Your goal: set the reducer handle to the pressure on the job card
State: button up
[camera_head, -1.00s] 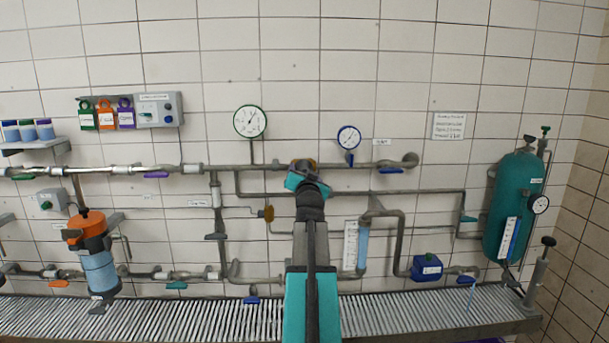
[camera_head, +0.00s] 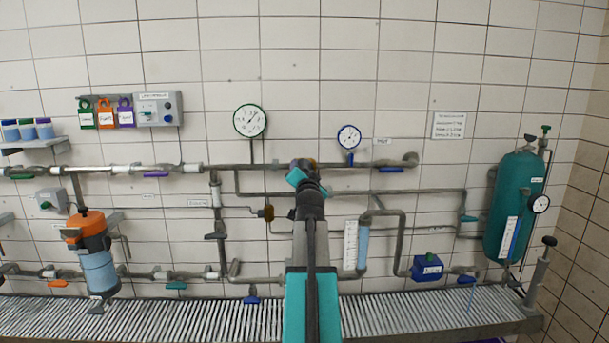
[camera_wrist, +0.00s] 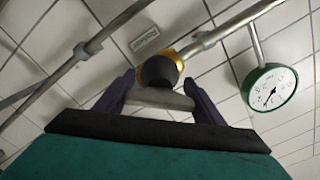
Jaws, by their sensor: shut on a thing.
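The reducer has an orange-yellow body (camera_wrist: 163,60) on the grey pipe, with a dark round hub and a pale grey bar handle (camera_wrist: 158,98) in front. In the wrist view my gripper (camera_wrist: 158,86) has its two dark fingers at the two ends of the bar, shut on it. In the head view my gripper (camera_head: 301,172) is at the upper pipe and hides most of the reducer. A blue-rimmed gauge (camera_head: 349,137) is just right of it. A green-rimmed gauge (camera_head: 250,121) is to the left. The job card (camera_head: 448,125) hangs at upper right; its text is too small to read.
A brass valve (camera_head: 268,213) and lower pipes are close to my arm. A teal tank (camera_head: 514,207) stands at right and an orange-topped filter (camera_head: 90,250) at left. A slatted ledge (camera_head: 180,318) runs along the bottom. The wall above the gauges is clear.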

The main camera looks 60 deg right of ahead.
jog(key=o, duration=1.1)
jog(key=shift+c, duration=0.2)
jog(key=shift+a, duration=0.1)
jog(key=b+v, duration=0.6)
jog(key=v, duration=0.7)
jog(key=shift+s+a, duration=0.25)
dwell(1.8)
